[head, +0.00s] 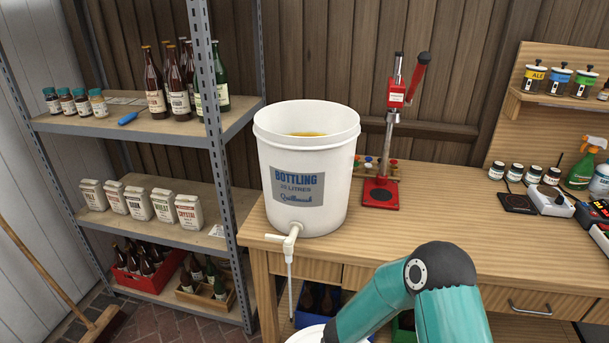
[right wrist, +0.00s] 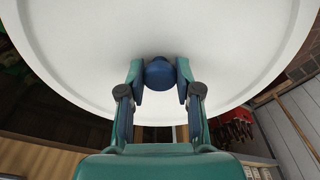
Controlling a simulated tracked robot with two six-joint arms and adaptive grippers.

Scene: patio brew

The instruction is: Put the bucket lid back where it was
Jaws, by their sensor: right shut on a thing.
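The white bottling bucket (head: 335,170) stands upright and open on the wooden bench, with amber liquid (head: 307,134) inside. Its tap (head: 290,238) and a thin wand point down over the bench's front edge. My right gripper (right wrist: 160,75) is shut on the blue knob (right wrist: 159,73) of the round white lid (right wrist: 230,45), which fills much of the right wrist view. In the head view a sliver of the lid (head: 304,336) shows at the bottom edge, below and in front of the bench; my right arm hides the rest and the gripper. My left gripper is out of view.
A red bench capper (head: 381,190) stands just right of the bucket, with a small rack of caps behind it. A metal shelf (head: 150,130) with bottles and bags is at the left.

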